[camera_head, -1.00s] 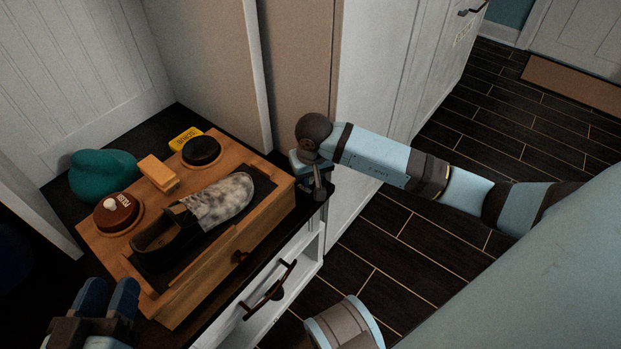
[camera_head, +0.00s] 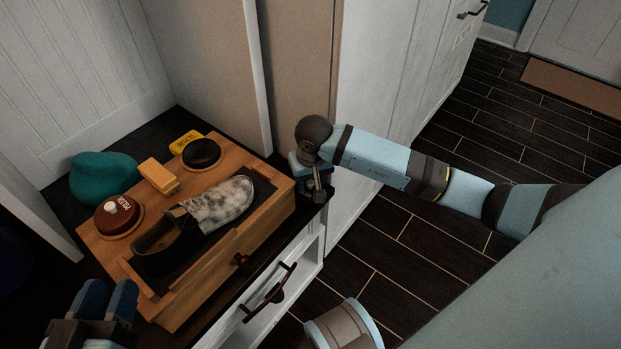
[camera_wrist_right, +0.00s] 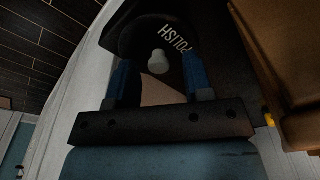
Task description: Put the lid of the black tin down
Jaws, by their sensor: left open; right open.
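The black tin (camera_head: 202,152) sits in a round recess at the far end of the wooden shoe-care box, without a lid on it. Its black lid (camera_wrist_right: 192,42), lettered POLISH and with a pale knob (camera_wrist_right: 158,62), shows in the right wrist view. My right gripper (camera_head: 318,184) is at the counter's right end, beyond the box. Its blue fingers are open, one on each side of the knob. The lid is hidden or too dark to make out in the head view. My left gripper (camera_head: 108,291) is open and empty at the lower left, near the box's front corner.
The wooden box (camera_head: 253,226) holds a brown lidded tin (camera_head: 118,214), a wooden brush (camera_head: 158,176) and a patchy shoe (camera_head: 215,204). A teal object (camera_head: 103,178) and a yellow item (camera_head: 185,140) stand behind it. The cabinet drawer (camera_head: 272,303) is below. A tall white panel rises beside my right gripper.

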